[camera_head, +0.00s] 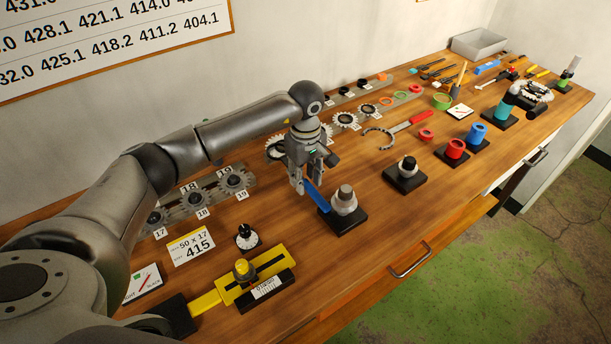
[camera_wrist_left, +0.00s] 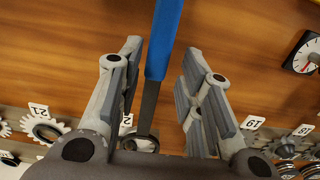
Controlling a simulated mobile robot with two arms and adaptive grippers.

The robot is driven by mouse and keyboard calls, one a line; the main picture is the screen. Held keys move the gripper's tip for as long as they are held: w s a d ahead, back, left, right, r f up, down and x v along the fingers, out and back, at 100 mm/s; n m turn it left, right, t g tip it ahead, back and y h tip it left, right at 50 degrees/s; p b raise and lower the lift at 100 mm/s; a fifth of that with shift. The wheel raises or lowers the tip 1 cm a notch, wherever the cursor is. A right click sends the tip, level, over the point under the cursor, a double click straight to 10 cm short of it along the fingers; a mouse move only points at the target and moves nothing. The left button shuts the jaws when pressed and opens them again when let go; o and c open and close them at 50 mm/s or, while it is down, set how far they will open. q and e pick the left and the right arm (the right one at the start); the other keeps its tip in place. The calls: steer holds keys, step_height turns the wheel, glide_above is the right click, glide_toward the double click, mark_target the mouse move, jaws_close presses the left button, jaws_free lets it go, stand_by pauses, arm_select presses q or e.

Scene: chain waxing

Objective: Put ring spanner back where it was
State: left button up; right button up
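The ring spanner (camera_head: 316,197) has a flat blue handle, lying close beside a black block with a grey metal fitting (camera_head: 344,199) in the head view. My left gripper (camera_head: 312,180) is above the spanner, pointing down, its fingers apart. In the left wrist view the spanner's blue handle (camera_wrist_left: 166,38) and dark shaft run between the two open fingers (camera_wrist_left: 161,60), with visible gaps on both sides. The spanner's dark ring end is partly hidden by the gripper body there. My right gripper is not in view.
Rows of gears on a rack (camera_head: 200,202) lie left of the gripper. A dial gauge (camera_head: 247,237) and a yellow slide device (camera_head: 250,275) stand in front. Another black block (camera_head: 407,175), red cylinders (camera_head: 456,149) and a red-handled tool (camera_head: 412,121) are to the right.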

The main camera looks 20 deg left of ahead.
arm_select(q)
steer(key=shift+r, duration=0.1)
steer(key=shift+r, duration=0.1)
step_height(320, 180, up, 12)
steer(key=b, duration=0.4)
stand_by(0.6)
